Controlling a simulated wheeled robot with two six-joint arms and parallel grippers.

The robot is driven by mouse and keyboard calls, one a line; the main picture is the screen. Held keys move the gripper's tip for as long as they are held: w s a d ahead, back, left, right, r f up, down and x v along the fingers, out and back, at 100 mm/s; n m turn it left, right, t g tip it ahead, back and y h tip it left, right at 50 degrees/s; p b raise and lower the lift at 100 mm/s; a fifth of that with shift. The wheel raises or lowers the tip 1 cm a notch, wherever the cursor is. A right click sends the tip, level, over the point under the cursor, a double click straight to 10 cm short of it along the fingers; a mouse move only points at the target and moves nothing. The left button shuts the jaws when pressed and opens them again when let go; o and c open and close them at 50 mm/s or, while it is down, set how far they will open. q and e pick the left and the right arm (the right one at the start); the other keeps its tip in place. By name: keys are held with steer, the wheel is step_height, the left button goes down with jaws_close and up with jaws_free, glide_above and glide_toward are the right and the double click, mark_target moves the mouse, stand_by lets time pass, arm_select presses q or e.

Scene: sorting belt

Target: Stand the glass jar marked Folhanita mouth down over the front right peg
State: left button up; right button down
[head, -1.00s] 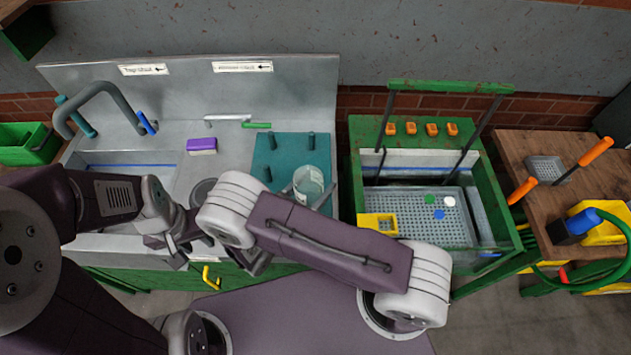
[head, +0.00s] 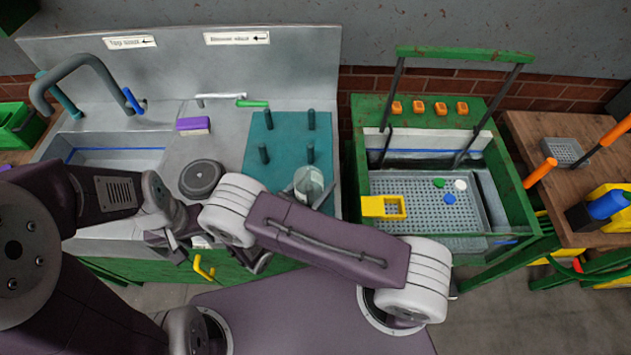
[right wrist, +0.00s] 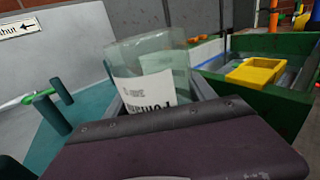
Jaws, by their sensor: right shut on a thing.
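The clear glass jar (head: 309,184) shows beyond my right arm in the head view. In the right wrist view the jar (right wrist: 178,62) fills the middle, its white label print upside down. The front right peg (head: 310,152) stands on the teal mat (head: 287,140), just behind the jar in the picture. I cannot tell the gap between them. My left gripper (head: 165,246) is low over the counter's front edge, its jaws unclear.
Other pegs stand at the back right (head: 311,119), back left (head: 268,119) and front left (head: 263,154). A dark round disc (head: 201,178) and a purple sponge (head: 193,125) lie left of the mat. A green-framed basin (head: 520,205) stands to the right.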

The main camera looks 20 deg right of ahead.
steer(key=shift+f+b, duration=0.3)
steer(key=shift+f, duration=0.05)
stand_by(0.4)
steer(key=shift+c, duration=1.2)
jaws_free()
